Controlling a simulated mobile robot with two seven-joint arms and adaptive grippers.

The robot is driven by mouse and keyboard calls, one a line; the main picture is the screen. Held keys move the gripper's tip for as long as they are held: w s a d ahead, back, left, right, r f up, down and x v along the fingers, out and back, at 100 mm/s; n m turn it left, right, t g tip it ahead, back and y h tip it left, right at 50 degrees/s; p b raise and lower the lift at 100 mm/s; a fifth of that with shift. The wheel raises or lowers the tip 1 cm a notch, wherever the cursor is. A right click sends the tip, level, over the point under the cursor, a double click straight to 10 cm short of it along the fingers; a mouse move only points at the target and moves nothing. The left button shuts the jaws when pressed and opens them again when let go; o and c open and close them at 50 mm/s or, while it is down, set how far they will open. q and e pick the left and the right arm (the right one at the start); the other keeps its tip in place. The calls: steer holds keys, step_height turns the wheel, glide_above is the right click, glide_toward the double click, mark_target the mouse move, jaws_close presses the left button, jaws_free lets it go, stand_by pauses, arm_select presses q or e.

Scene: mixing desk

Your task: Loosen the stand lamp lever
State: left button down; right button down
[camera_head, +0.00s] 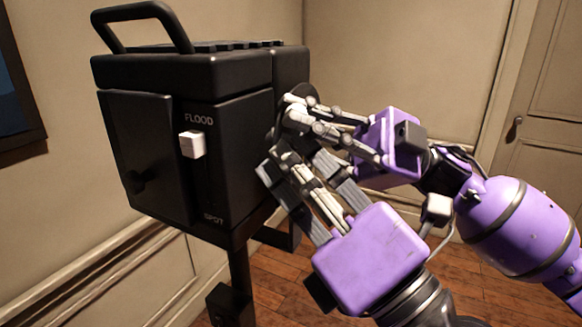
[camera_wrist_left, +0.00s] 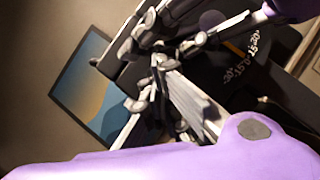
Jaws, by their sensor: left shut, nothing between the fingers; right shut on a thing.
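The stand lamp is a black box-shaped head (camera_head: 180,100) with a top handle and a white slider between FLOOD and SPOT. My right gripper (camera_head: 288,112), the upper one in the head view, is at the lamp's right side, shut on a part there. This appears to be the lever, which the fingers mostly hide. My left gripper (camera_head: 275,175) is just below it, shut and empty, its tips close to the lamp's side. Whether they touch it is unclear. The left wrist view shows a dark dial with angle numbers (camera_wrist_left: 240,58) beside the crowded fingers.
A black stand pole (camera_head: 240,275) holds the lamp above a wooden floor. Walls stand behind, with a door (camera_head: 550,110) at the right and a framed picture (camera_head: 15,90) at the left, also visible in the wrist view. The two grippers are very close together.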

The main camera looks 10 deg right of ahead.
steer(key=shift+f, duration=0.1)
arm_select(q)
steer(key=shift+w+d+r, duration=0.15)
steer(key=shift+w+r, duration=0.15)
steer(key=shift+r, duration=0.35)
arm_select(e)
steer(key=shift+f, duration=0.1)
steer(key=c, duration=1.8)
jaws_free()
arm_select(q)
steer(key=shift+d, duration=0.1)
arm_select(e)
steer(key=shift+f, duration=0.1)
steer(key=shift+d, duration=0.1)
